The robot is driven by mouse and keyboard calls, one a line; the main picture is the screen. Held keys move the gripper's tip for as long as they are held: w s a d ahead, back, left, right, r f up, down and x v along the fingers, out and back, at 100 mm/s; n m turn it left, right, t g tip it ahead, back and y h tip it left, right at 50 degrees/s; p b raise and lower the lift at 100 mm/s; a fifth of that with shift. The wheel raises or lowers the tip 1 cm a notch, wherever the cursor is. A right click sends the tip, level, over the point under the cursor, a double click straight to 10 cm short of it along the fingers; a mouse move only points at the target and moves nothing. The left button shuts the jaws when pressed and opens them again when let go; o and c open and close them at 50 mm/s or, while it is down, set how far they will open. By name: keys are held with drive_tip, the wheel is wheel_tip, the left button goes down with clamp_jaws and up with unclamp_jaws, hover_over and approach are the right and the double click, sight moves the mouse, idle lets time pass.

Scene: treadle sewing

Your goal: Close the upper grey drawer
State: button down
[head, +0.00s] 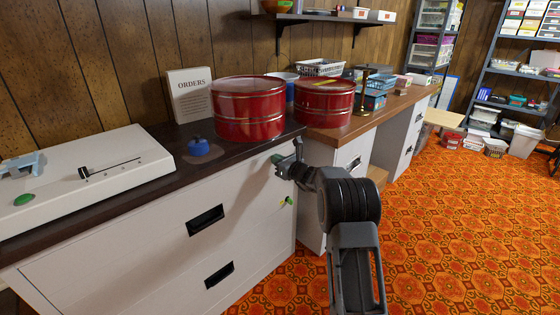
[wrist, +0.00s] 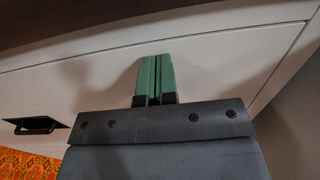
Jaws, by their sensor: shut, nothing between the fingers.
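The upper grey drawer (head: 150,238) is in the pale cabinet under the dark top, with a black recessed handle (head: 205,220). Its front looks flush or nearly so; I cannot tell whether a small gap remains. The wrist view shows the drawer front (wrist: 215,75) close up, with a thin seam along its top and right side and its handle (wrist: 36,125) at left. My gripper (head: 277,159) is at the right end of the drawer front, just below the countertop. Its green fingers (wrist: 155,78) are together and empty, pointing at the front; contact is unclear.
A lower drawer handle (head: 219,274) is below. A small green-yellow piece (head: 288,201) is at the cabinet's right. Patterned floor (head: 450,230) is open at right.

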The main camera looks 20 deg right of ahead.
drive_tip(key=shift+w+a+r, duration=0.1)
drive_tip(key=shift+a+r, duration=0.15)
drive_tip(key=shift+a, duration=0.15)
drive_tip(key=shift+d, duration=0.1)
drive_tip(key=p+v, duration=0.2)
drive_tip(key=v, duration=1.2)
drive_tip(key=s+a+r+n+g+y+p, duration=0.2)
drive_tip(key=s+a+r+n+g+p, duration=0.8)
drive_tip(key=s+a+r+n+p, duration=0.55)
drive_tip(key=s+d+r+n+g+h+p, duration=0.1)
drive_tip(key=s+r+n+h+p, duration=0.4)
drive_tip(key=s+r+n+p, duration=0.2)
drive_tip(key=s+d+r+n+g+h+p, duration=0.1)
drive_tip(key=s+d+r+n+h+p, duration=0.1)
drive_tip(key=s+r+n+h+p, duration=0.3)
drive_tip(key=s+r+n+p, duration=0.3)
drive_tip(key=s+r+p, duration=0.1)
drive_tip(key=p, duration=0.1)
drive_tip(key=shift+d+r, duration=0.25)
drive_tip(key=shift+r, duration=0.15)
